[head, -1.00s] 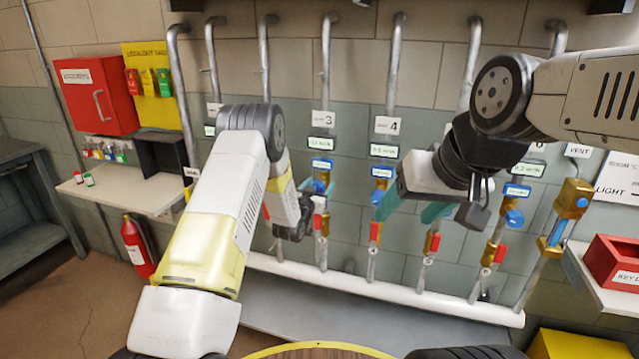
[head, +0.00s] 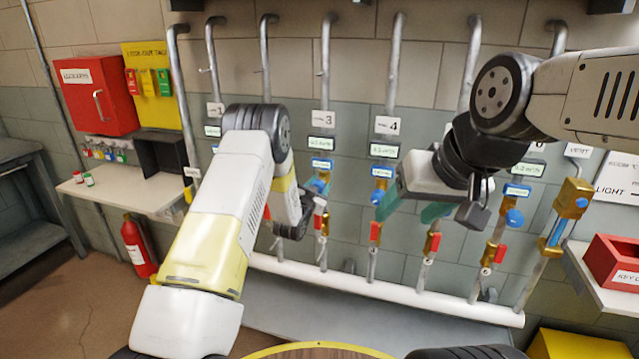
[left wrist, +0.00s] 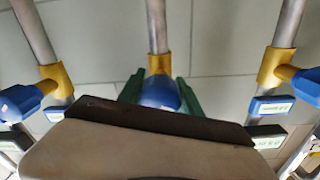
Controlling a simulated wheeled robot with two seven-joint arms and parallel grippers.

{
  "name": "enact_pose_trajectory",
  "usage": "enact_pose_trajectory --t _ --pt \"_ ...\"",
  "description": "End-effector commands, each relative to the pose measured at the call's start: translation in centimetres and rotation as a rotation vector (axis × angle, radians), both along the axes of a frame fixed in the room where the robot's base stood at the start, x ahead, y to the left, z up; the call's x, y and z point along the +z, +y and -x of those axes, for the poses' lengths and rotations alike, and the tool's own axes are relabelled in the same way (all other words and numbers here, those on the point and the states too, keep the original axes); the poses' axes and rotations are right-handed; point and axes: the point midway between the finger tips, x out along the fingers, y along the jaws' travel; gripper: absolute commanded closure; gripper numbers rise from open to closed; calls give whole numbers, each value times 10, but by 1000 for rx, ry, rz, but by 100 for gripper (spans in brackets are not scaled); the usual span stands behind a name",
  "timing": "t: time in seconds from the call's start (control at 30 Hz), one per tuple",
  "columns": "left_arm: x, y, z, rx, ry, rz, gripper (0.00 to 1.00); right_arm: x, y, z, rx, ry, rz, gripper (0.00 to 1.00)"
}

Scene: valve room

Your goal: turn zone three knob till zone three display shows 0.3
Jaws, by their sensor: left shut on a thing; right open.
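The zone three pipe carries a "3" label (head: 322,118) in the head view, with a small pale display (head: 321,144) under it. The digits are too small to read surely. The blue zone three knob (left wrist: 159,93) shows in the left wrist view, on a brass valve body. My left gripper (left wrist: 158,91) has its green fingers on both sides of this knob and is shut on it. In the head view my left gripper (head: 319,187) is partly hidden by my own wrist. My right gripper (head: 411,211) is open, its teal fingers apart before the pipes right of zone three.
Neighbouring blue knobs stand on both sides, at left (left wrist: 20,102) and right (left wrist: 307,85) in the wrist view. Red-handled valves (head: 375,232) sit lower on the pipes. A white horizontal pipe (head: 400,296) runs below. A red key box (head: 615,262) sits on the right shelf.

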Motion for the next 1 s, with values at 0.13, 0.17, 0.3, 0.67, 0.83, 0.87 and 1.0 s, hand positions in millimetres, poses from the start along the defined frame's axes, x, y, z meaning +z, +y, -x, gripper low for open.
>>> enact_pose_trajectory --t 0.13,0.17,0.3,0.67,0.83,0.87,1.0 --pt "0 0 0 -1 -25 -78 99 0 0 0 0 0 0 37" --pt "0 0 0 -1 -27 -84 99 0 0 0 0 0 0 37" --pt "0 0 0 -1 -27 -85 99 0 0 0 0 0 0 37" --pt "0 0 0 -1 -27 -83 37 0 0 0 0 0 0 37" --pt "0 0 1 -1 -27 -83 37 0 0 0 0 0 0 37" --pt "0 1 2 -1 -27 -83 37 0 0 0 0 0 0 37" --pt "-1 6 16 0 -23 -82 37 0 0 0 0 0 0 37"
